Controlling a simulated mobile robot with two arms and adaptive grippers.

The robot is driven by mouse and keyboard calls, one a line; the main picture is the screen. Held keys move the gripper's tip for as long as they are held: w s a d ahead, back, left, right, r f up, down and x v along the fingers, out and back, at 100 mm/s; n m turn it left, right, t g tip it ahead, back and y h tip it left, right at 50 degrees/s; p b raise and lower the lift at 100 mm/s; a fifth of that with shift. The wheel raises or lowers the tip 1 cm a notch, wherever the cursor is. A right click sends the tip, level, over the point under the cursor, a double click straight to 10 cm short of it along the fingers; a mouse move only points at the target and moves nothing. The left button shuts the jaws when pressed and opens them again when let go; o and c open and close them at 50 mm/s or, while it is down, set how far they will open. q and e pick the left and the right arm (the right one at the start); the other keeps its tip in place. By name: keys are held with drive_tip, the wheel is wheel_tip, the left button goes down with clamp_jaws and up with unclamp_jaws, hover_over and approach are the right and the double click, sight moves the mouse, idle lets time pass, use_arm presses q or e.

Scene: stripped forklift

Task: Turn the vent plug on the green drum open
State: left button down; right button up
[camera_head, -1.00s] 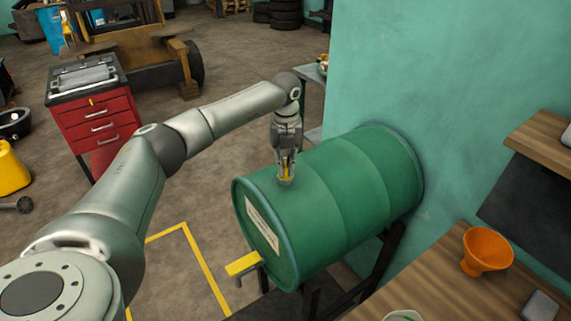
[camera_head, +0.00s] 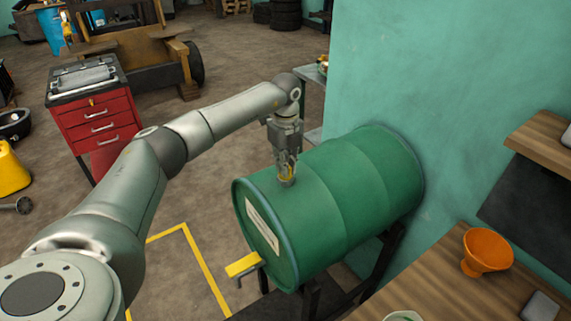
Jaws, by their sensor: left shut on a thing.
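The green drum (camera_head: 340,200) lies on its side on a dark stand beside the teal wall. A white label and a yellow-handled tap (camera_head: 243,264) show at its near end. My left gripper (camera_head: 287,176) points down at the top of the drum, near its left end. My right gripper is not in view.
A wooden bench with an orange funnel (camera_head: 486,250) stands at the lower right. A red tool cabinet (camera_head: 98,118) stands at the left. The teal wall (camera_head: 450,90) is close behind the drum. The floor left of the drum is mostly clear, with yellow lines.

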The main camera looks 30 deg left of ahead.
use_arm(q)
drive_tip(key=shift+w+a+r, duration=0.1)
drive_tip(key=shift+w+r, duration=0.05)
drive_tip(key=shift+r, duration=0.05)
drive_tip(key=c, duration=1.5)
unclamp_jaws()
drive_tip(key=shift+f, duration=0.1)
wheel_tip(320, 180, up, 12)
